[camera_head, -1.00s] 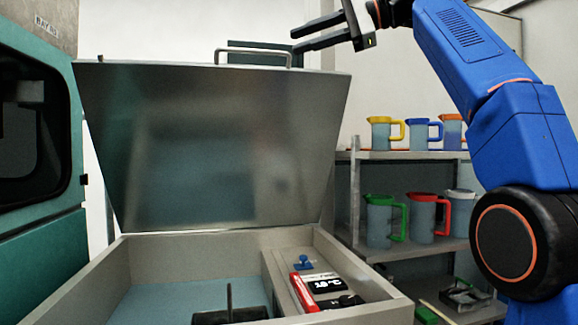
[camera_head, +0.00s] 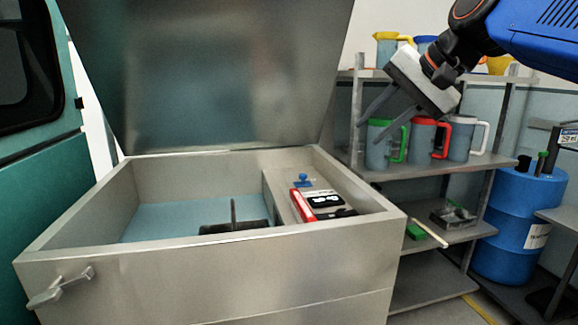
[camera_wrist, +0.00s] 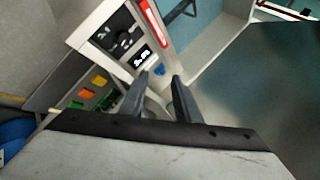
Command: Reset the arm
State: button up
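My gripper (camera_head: 374,112) hangs at the upper right of the head view, in front of the shelf and clear of the metal tank (camera_head: 207,270). Its two fingers are apart with nothing between them. They also show spread in the wrist view (camera_wrist: 160,88), pointing toward the tank's control panel. The tank's lid (camera_head: 215,75) stands raised. My blue arm comes in from the upper right.
Inside the tank are blue liquid (camera_head: 190,211), a dark rack with an upright handle (camera_head: 233,228) and a panel with a red strip (camera_head: 303,205). Shelves (camera_head: 440,170) with several jugs stand right, beside a blue drum (camera_head: 516,222).

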jog(key=s+d+f+n+h, duration=0.2)
jog(key=s+f, duration=0.5)
jog(key=f, duration=0.5)
jog(key=s+d+f+n+g+h, duration=0.1)
jog(key=s+d+f, duration=0.4)
jog(key=f, duration=0.7)
jog(key=s+d+f+n+g+h, duration=0.1)
jog(key=s+d+f+n+h, duration=0.1)
jog(key=s+f, duration=0.6)
notch_tip(320, 180, down, 5)
jog(key=shift+s+d+r+n+h, duration=0.1)
jog(key=shift+s+d+n+h, duration=0.4)
jog(key=shift+d, duration=0.7)
jog(key=shift+w, duration=0.15)
